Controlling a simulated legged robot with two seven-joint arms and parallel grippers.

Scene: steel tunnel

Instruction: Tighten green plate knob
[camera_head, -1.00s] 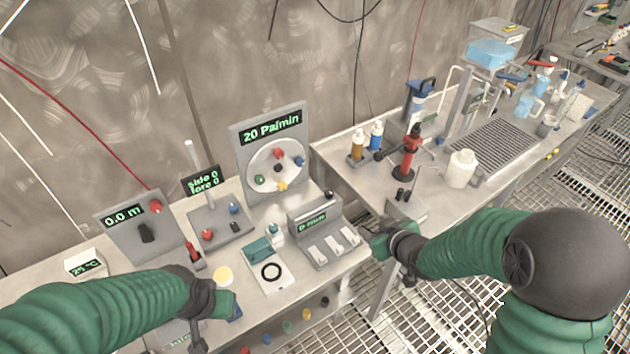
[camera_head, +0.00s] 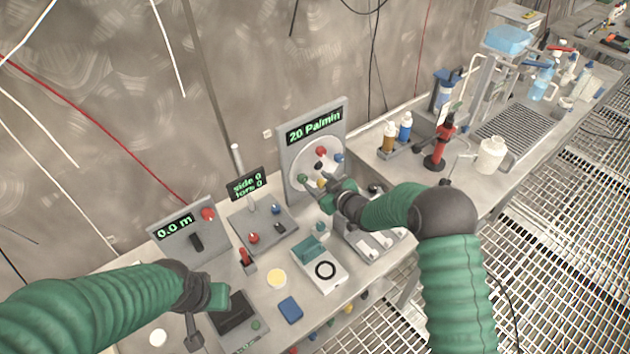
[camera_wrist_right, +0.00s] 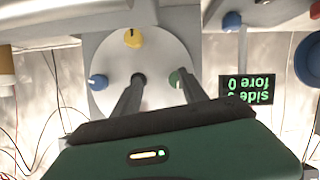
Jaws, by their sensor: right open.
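The green knob (camera_head: 303,178) sits at the lower left of the round white plate (camera_head: 303,168) on an upright grey panel. In the right wrist view, turned upside down, the green knob (camera_wrist_right: 174,78) is right of the plate's middle, partly hidden by a finger. In the head view my right gripper (camera_head: 334,192) is in front of the panel. My left gripper (camera_head: 207,312) hangs over the bench's left end.
The plate also carries red (camera_head: 320,151), blue (camera_head: 338,158) and yellow (camera_wrist_right: 132,38) knobs. The panel's display (camera_head: 316,125) reads 20 Pa/min. A side/fore display stand (camera_head: 247,185) is left of it. Bottles (camera_head: 405,126) and a red device (camera_head: 440,143) stand to the right.

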